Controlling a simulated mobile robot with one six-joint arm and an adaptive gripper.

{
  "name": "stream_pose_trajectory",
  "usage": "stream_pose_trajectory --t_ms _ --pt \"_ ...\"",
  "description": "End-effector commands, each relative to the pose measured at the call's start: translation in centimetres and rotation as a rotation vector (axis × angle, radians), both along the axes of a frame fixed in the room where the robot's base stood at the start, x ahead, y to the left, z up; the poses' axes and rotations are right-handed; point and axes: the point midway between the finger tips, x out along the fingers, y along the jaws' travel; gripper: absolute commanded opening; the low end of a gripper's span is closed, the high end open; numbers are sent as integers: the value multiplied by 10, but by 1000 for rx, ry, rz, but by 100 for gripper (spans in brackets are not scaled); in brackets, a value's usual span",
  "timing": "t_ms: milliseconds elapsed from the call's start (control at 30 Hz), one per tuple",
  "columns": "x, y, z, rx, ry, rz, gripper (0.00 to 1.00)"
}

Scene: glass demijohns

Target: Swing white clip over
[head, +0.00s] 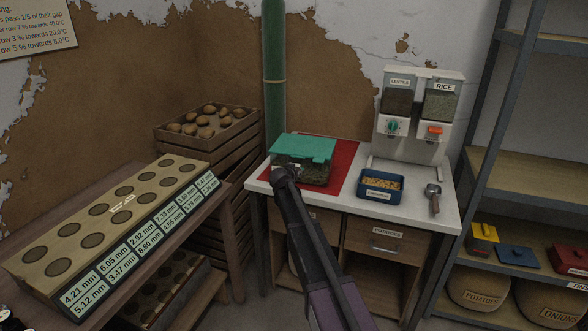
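A clear box with a teal lid (305,147) stands on the red mat (350,152) on the white counter. The lid lies over the top of the box, and dark contents show through its clear side (318,173). My gripper (283,175) is at the near left corner of the box, at the end of my dark arm. Its fingers are too small and dark to tell open from shut, and I cannot tell whether it touches the box. I cannot make out the white clip clearly; my arm's end covers part of the box's front.
A blue tub (381,194), a metal scoop (433,200) and a dispenser labelled lentils and rice (417,112) stand right of the box. A green post (274,75) rises behind it. A potato crate (208,130) and a board with round holes (105,222) are left.

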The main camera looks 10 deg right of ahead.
Motion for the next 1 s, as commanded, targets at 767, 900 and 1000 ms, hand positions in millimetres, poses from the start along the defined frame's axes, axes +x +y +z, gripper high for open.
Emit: stream_pose_trajectory --t_ms 767,900,1000 --pt "15 -5 26 210 448 -1 0" --pt "18 -7 29 251 537 -1 0" --pt "20 -8 30 278 595 -1 0"
